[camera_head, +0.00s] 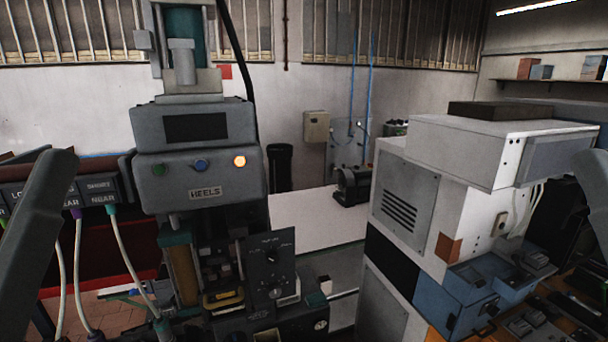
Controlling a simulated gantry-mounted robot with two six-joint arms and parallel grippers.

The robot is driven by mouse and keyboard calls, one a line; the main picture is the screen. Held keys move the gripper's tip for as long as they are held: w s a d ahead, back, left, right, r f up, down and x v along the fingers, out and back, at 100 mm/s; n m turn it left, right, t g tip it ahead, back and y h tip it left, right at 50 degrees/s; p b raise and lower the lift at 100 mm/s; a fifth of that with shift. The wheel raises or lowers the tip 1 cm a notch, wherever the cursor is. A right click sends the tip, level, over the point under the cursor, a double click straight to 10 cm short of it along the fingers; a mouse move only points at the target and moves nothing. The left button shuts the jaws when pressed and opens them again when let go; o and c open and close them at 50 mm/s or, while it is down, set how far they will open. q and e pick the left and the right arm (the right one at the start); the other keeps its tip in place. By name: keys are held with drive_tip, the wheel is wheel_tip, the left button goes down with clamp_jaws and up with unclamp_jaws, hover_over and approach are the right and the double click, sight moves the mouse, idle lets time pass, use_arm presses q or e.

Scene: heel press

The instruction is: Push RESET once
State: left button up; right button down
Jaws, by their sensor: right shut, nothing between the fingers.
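The heel press (205,150) stands left of centre, with a grey head marked HEELS. Its front carries a green button (158,170), a blue button (201,165) and a lit orange button or lamp (239,161). No RESET label is readable. Below, a dark panel (268,275) with a knob and small markings stands beside the press tooling (222,299). A grey part of my right arm (592,185) shows at the right edge, apart from the press; my right gripper is shut and empty, its fingertips hard to make out. My left arm (38,220) crosses the left edge; its gripper is not visible.
Labelled dark boxes (100,195) with hanging cables stand left of the press. A large white and grey machine (405,210) with a blue unit (470,300) fills the right. A pale bench (310,222) lies between, with a dark motor-like device (352,187).

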use_arm(q)
clamp_jaws()
idle(1.4)
